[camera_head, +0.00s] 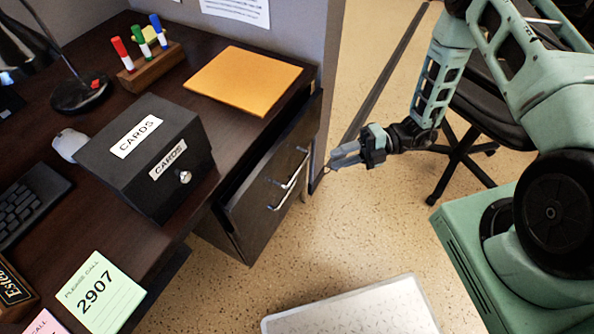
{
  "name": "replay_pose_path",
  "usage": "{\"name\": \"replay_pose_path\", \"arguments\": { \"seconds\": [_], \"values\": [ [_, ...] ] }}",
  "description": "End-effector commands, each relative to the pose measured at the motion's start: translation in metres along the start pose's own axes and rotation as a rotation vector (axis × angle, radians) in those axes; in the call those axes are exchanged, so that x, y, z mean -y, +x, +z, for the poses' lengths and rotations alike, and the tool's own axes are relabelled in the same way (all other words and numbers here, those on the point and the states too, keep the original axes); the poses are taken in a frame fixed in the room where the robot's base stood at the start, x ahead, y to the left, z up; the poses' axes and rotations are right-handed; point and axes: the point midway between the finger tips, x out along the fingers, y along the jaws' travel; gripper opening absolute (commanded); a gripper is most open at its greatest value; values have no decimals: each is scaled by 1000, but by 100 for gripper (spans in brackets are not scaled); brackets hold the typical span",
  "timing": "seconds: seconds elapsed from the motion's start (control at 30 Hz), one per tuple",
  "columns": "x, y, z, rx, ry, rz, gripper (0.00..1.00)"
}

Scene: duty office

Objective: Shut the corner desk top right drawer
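The corner desk (215,48) has a dark wood top and fills the left side of the head view. Its top right drawer (262,196) is pulled partly out, with a dark gap between its front and the desk edge. A curved metal handle (287,190) is on the drawer front. My gripper (332,160) is just to the right of the drawer front and points left at it. A small gap seems to lie between the fingertips and the drawer. The fingers look empty, but I cannot tell whether they are open or shut.
A black CARDS box (120,170), an orange envelope (243,80) and a marker holder (150,63) stand on the desk. A black office chair (478,105) is behind my arm. A pale mat (350,312) lies on the speckled floor, which is otherwise clear before the drawer.

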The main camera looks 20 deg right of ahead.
Motion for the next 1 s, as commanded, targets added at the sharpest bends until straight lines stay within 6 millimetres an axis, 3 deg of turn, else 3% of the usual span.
{"name": "replay_pose_path", "arguments": {
  "seconds": [0.3,0.5,0.7,1.0],
  "values": [
    [0,68,-1,-5,1,-1,31],
    [0,100,-1,-3,0,-1,31],
    [0,115,0,0,1,-1,31],
    [0,117,0,1,1,-1,31]
  ]
}}
